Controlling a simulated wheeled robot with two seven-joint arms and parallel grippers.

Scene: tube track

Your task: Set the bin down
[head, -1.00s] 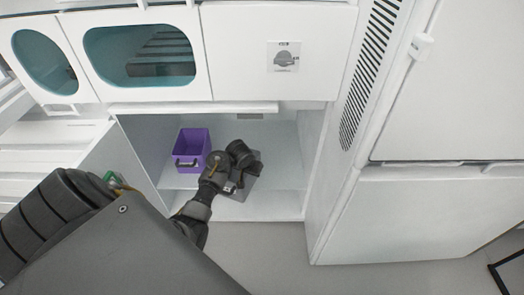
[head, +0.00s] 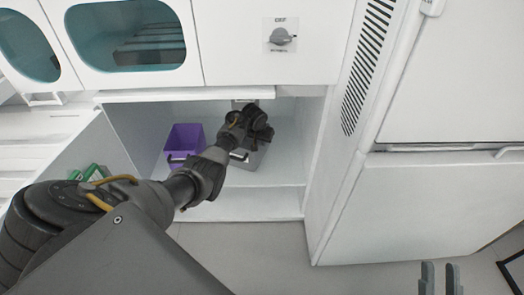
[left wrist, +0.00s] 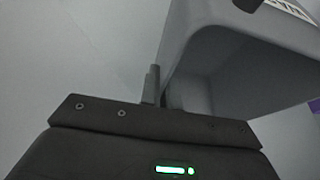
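A grey bin (head: 246,157) is in the open lower compartment, to the right of the purple bin, partly hidden by my left arm. It fills the upper right of the left wrist view (left wrist: 225,75), with its open inside showing. My left gripper (head: 250,121) is at the bin's far side. In the left wrist view a finger (left wrist: 152,86) stands at the bin's wall edge, and the gripper looks shut on it. I cannot tell whether the bin's base touches the shelf. My right gripper (head: 440,279) is open and empty at the bottom right.
A purple bin (head: 184,140) stands to the left on the compartment's white floor (head: 255,202). The compartment's right wall (head: 312,140) is close to the grey bin.

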